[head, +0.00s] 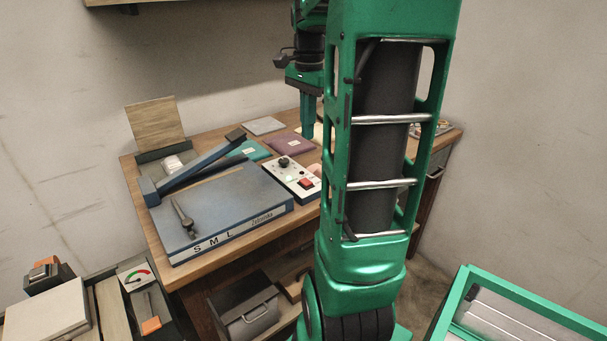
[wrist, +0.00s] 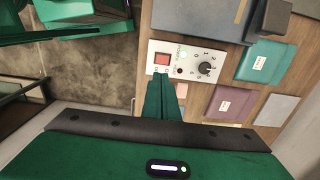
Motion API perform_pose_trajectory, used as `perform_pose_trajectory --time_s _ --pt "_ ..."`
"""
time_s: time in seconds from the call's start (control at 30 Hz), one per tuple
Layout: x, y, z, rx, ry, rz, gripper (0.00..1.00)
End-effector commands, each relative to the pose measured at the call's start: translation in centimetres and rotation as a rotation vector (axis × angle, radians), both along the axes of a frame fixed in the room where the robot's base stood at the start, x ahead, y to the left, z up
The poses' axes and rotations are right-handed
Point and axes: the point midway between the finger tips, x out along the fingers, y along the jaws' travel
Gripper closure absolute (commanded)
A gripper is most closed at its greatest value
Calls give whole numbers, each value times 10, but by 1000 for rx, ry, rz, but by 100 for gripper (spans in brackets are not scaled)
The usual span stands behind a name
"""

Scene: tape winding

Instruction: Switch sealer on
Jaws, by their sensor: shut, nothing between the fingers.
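The sealer (head: 225,205) is a blue-grey flat machine on the wooden table, with a raised lever arm and "S M L" on its front. Beside it is a white control panel (head: 290,177) with a red rocker switch (head: 306,183) and a dark knob (head: 284,162). The wrist view shows the red switch (wrist: 161,59) and the knob (wrist: 204,68) on the panel. My gripper (head: 308,133) is shut and empty, pointing down beyond the panel in the head view. In the wrist view its fingertips (wrist: 163,77) appear just below the switch. I cannot tell whether they touch it.
Teal (head: 254,150) and purple (head: 292,143) packets and a grey one (head: 265,126) lie behind the panel. A green-framed bin (head: 520,305) stands at lower right. My arm hides part of the table's right side.

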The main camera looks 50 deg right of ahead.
Motion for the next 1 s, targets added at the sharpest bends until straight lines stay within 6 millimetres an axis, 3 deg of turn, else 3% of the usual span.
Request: perform_pose_trajectory --time_s 0.2,0.37,1.0 --pt "-1 0 -2 0 0 1 100" --pt "-1 0 -16 1 2 1 100" --pt "-2 0 -125 1 2 2 100"
